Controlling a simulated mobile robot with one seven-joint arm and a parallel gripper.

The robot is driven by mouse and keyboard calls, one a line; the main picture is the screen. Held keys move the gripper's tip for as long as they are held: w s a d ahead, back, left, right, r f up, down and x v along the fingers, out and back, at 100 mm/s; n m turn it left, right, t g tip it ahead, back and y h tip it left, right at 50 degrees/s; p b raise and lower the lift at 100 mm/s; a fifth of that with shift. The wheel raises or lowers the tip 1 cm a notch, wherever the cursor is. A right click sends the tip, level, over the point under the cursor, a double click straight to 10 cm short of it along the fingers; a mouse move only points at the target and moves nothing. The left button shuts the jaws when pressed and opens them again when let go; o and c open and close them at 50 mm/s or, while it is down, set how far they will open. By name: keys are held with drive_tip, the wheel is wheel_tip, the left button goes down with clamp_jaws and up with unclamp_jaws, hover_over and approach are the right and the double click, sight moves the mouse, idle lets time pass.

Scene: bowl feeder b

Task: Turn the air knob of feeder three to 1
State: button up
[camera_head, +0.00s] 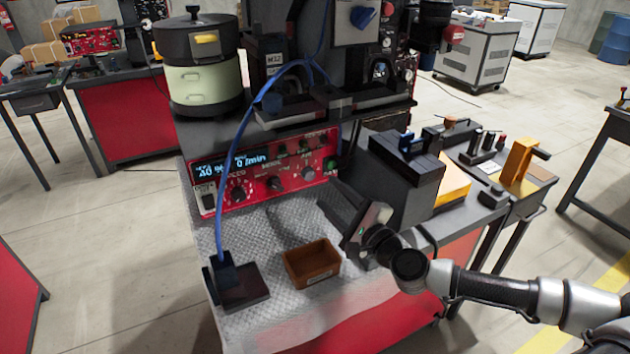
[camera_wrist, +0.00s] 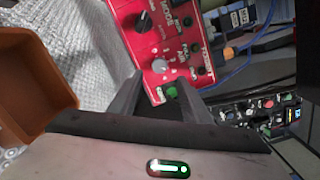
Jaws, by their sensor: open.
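The red feeder control panel (camera_head: 262,172) stands at the middle of the bench, with a lit display and a row of knobs. Its grey air knob (camera_head: 308,173) is at the right; in the wrist view, the air knob (camera_wrist: 160,66) has small numbers around it. I cannot tell its setting or read a feeder number. A green switch (camera_wrist: 172,92) is close to the knob. My gripper (camera_head: 341,210) is in front of the panel's right end. In the wrist view, my gripper (camera_wrist: 158,78) is open and empty, its fingers pointing towards the knob, apparently without touching it.
A brown open box (camera_head: 311,264) and a dark block with a blue cable (camera_head: 238,282) are on the bench mat. A bowl feeder (camera_head: 200,65) stands behind the panel's left end. A black block (camera_head: 405,172) is to the right of my gripper. A black knob (camera_wrist: 143,21) neighbours the air knob.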

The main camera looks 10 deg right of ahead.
sight(311, 176)
drive_tip(key=x, duration=0.7)
drive_tip(key=shift+w+a+f, duration=0.1)
drive_tip(key=shift+w+a, duration=0.05)
drive_tip(key=shift+w, duration=0.2)
drive_tip(key=shift+c, duration=0.5)
drive_tip(key=c, duration=0.9)
drive_tip(key=shift+c, duration=0.2)
